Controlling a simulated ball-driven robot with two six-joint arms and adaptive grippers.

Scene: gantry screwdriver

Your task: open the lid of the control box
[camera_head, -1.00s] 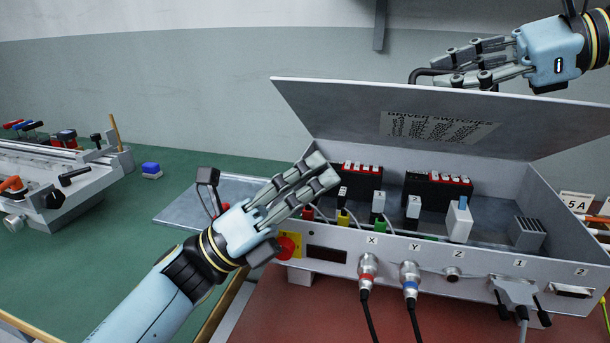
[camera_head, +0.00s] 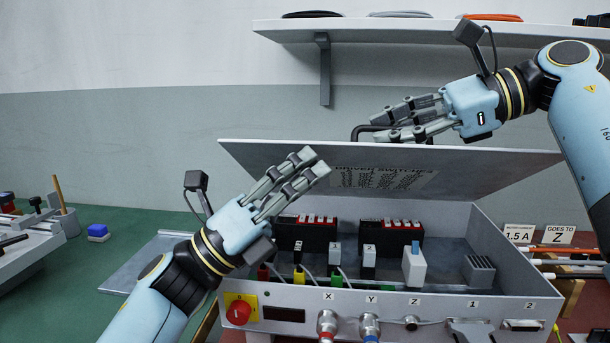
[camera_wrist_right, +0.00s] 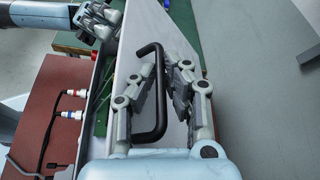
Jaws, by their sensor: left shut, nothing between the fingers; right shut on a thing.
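The grey control box (camera_head: 443,304) stands with its lid (camera_head: 490,172) raised at a slant, hinged at the far side. Its inside is exposed. A black handle (camera_head: 355,131) is on the lid's upper side, and it also shows in the right wrist view (camera_wrist_right: 160,118). My right gripper (camera_head: 378,128) is shut on this handle; its fingers lie around the bar in the right wrist view (camera_wrist_right: 168,68). My left gripper (camera_head: 315,163) is shut and empty, in front of the lid's left part and above the box's left end. Whether it touches the lid I cannot tell.
Driver modules (camera_head: 305,234) and plugs are inside the box. A red knob (camera_head: 238,313) and cable connectors (camera_head: 327,320) are on its front. A shelf (camera_head: 400,32) is on the wall above. A blue block (camera_head: 97,235) lies on the green table (camera_head: 75,270) at left.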

